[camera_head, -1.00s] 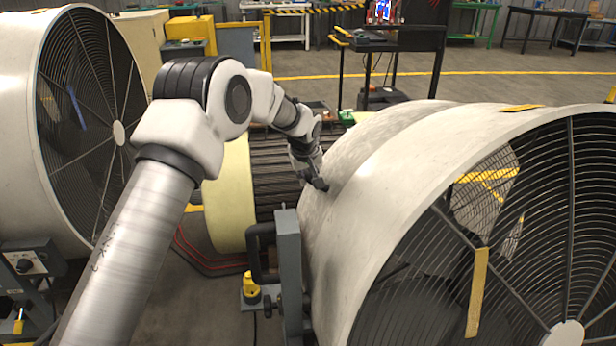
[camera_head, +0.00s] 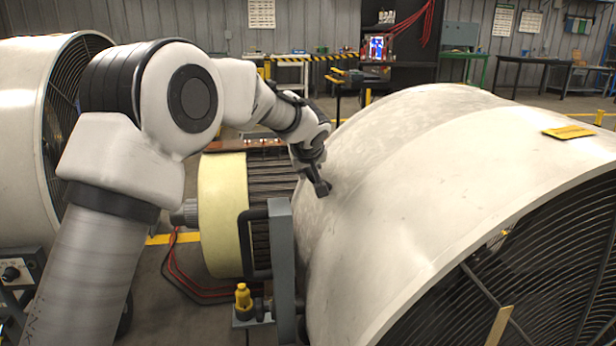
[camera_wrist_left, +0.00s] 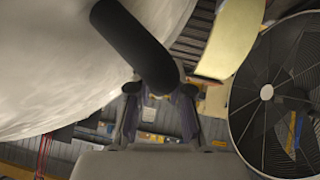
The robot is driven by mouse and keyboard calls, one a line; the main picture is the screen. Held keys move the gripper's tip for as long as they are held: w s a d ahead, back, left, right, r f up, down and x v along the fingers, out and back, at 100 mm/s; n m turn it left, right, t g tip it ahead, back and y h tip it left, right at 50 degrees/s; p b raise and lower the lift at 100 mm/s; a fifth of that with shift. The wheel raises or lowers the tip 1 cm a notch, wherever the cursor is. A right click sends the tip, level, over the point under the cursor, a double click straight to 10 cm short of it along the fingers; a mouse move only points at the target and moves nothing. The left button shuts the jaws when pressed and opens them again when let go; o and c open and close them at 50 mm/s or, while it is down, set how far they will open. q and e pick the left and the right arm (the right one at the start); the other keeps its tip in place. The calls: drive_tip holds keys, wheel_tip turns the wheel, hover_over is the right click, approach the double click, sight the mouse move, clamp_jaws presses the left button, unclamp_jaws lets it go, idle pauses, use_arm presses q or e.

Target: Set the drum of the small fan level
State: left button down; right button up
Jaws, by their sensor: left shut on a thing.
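A large fan with a pale, scuffed drum (camera_head: 420,190) fills the right of the head view, its dark grille (camera_head: 545,265) facing the lower right. The drum is tilted. My left gripper (camera_head: 320,185) reaches the drum's far left side. In the left wrist view, my left gripper (camera_wrist_left: 160,92) is shut on a black round bar, the handle (camera_wrist_left: 135,45), which stands out beside the pale drum (camera_wrist_left: 60,60). The handle's mount is hard to make out. My right gripper is not in view.
A grey upright stand (camera_head: 283,270) with a black handle stands left of the drum. A cream cylinder (camera_head: 222,215) lies behind it. Another large fan (camera_head: 35,130) stands at the left; red cables (camera_head: 175,265) lie on the floor. A dark cart and workbenches stand behind.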

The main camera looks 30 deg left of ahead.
use_arm(q)
drive_tip(key=c, duration=1.2)
unclamp_jaws()
drive_tip(key=shift+s+d, duration=0.1)
drive_tip(key=shift+o, duration=0.7)
drive_tip(key=shift+s+d+r, duration=0.1)
drive_tip(key=shift+r, duration=0.1)
drive_tip(key=shift+f, duration=0.1)
drive_tip(key=v, duration=1.2)
